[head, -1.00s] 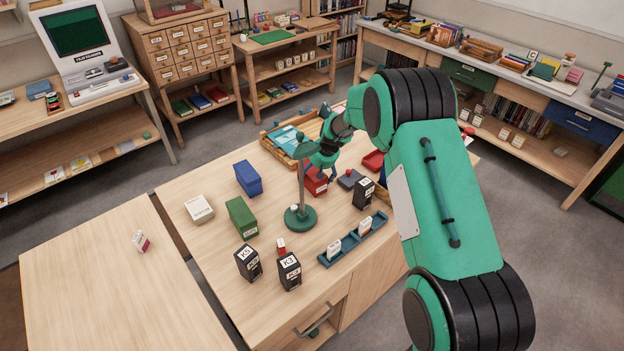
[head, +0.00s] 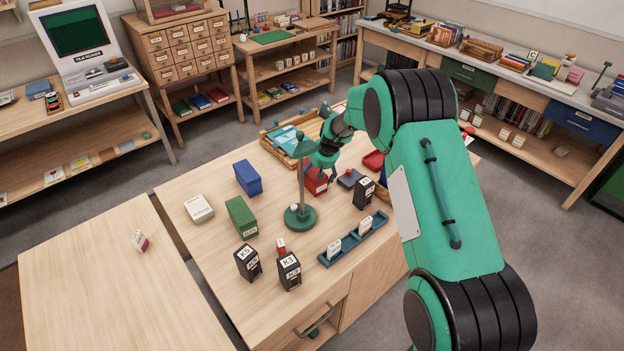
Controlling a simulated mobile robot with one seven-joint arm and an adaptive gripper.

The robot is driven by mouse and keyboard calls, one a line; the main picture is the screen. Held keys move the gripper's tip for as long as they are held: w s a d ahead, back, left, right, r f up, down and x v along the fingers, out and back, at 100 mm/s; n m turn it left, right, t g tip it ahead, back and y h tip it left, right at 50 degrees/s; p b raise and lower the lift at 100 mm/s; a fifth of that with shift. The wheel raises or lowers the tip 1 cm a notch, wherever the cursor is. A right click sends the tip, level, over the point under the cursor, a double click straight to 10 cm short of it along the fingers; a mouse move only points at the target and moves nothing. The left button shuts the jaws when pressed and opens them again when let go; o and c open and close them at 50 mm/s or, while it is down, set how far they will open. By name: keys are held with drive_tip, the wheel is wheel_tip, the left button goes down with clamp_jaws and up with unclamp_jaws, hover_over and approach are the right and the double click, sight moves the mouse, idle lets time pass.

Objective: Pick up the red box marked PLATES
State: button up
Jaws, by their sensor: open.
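A red box (head: 316,183) stands on the wooden table behind the green lamp (head: 300,214). A pale label shows on its near face, too small to read. The lamp's post and my gripper hide parts of the box. My gripper (head: 322,170) is open, pointing down at the box from above. I cannot tell whether its fingers are around the box or only above it. No contact can be made out.
A blue box (head: 248,178), a green box (head: 241,217) and a white box (head: 199,209) stand to the left. Black labelled boxes (head: 289,271) and a teal card rack (head: 353,239) stand in front. A wooden tray (head: 270,146) lies behind.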

idle(0.4)
drive_tip(key=c, duration=1.5)
drive_tip(key=shift+r, duration=0.15)
drive_tip(key=shift+c, duration=0.2)
drive_tip(key=shift+r+p, duration=0.5)
wheel_tip(320, 180, up, 3)
drive_tip(key=shift+p, duration=0.4)
drive_tip(key=s+d, duration=0.2)
drive_tip(key=s, duration=0.5)
drive_tip(key=s+d+r, duration=0.1)
drive_tip(key=s+d, duration=0.1)
drive_tip(key=s, duration=0.6)
drive_tip(key=shift+d+p, duration=0.4)
drive_tip(key=shift+p, duration=0.05)
drive_tip(key=shift+s+r, duration=0.1)
